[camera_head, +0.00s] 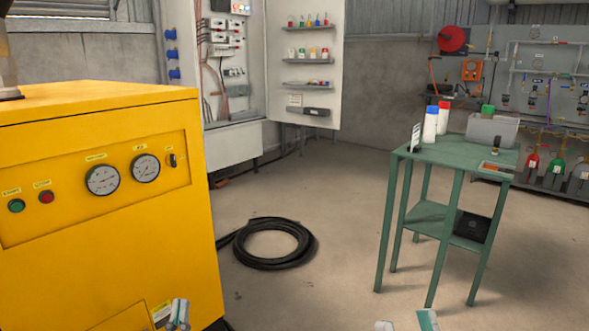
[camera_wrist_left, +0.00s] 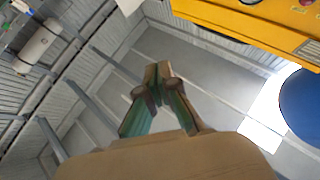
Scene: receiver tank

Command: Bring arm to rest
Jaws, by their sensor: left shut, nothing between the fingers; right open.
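My left gripper (camera_head: 176,315) shows at the bottom edge of the head view, in front of the lower part of the yellow machine (camera_head: 110,210). In the left wrist view the left gripper (camera_wrist_left: 158,76) has its fingers together with nothing between them. That view looks up at the grey roof, with the yellow machine (camera_wrist_left: 250,22) at the upper right. My right gripper (camera_head: 408,323) shows only its fingertips at the bottom edge of the head view, spread apart and empty. The rest of both arms is out of the head view.
A green table (camera_head: 455,150) with bottles and a grey bin (camera_head: 492,130) stands at the right. A coiled black hose (camera_head: 272,245) lies on the floor. An open electrical cabinet (camera_head: 232,140) stands at the back.

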